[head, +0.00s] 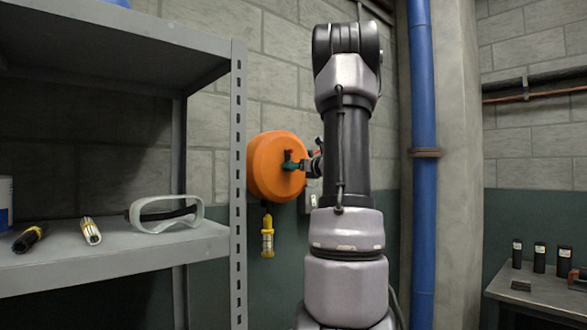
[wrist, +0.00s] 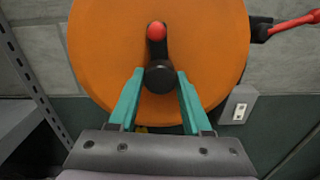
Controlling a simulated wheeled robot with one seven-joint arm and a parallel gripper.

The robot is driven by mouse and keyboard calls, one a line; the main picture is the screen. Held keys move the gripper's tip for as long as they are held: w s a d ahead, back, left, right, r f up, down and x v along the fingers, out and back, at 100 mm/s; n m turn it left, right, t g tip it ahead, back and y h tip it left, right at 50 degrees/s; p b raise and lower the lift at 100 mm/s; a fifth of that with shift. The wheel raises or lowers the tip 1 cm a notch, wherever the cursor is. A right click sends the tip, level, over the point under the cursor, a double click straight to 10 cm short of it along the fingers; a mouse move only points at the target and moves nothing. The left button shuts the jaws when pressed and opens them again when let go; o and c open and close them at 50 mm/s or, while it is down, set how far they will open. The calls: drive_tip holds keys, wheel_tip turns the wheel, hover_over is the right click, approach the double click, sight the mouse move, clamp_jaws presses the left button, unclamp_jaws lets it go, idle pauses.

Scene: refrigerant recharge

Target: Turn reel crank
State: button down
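The orange reel (head: 268,166) is mounted on the block wall, to the left of my arm in the head view. In the wrist view the reel (wrist: 100,50) fills the upper middle. Its crank (wrist: 157,50) has a black arm pointing up from a black hub (wrist: 159,77), with a red knob (wrist: 156,31) at the top. My gripper (wrist: 159,72) is open, with teal fingers on either side of the hub and below the knob. Whether the fingers touch the hub I cannot tell. In the head view my gripper (head: 293,162) is at the reel's face, and the crank is mostly hidden.
A grey shelf (head: 110,250) at left holds goggles (head: 165,214) and small tools. A yellow fitting (head: 267,235) hangs below the reel. A red-handled part (wrist: 290,24) and an outlet (wrist: 238,105) are right of it. A blue pipe (head: 424,150) stands right of my arm.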

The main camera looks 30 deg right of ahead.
drive_tip(key=shift+m, duration=0.5)
drive_tip(key=shift+c, duration=1.7)
unclamp_jaws()
drive_tip(key=s+d, duration=0.1)
drive_tip(key=s, duration=0.9)
drive_tip(key=shift+s+d, duration=0.15)
drive_tip(key=shift+s, duration=0.25)
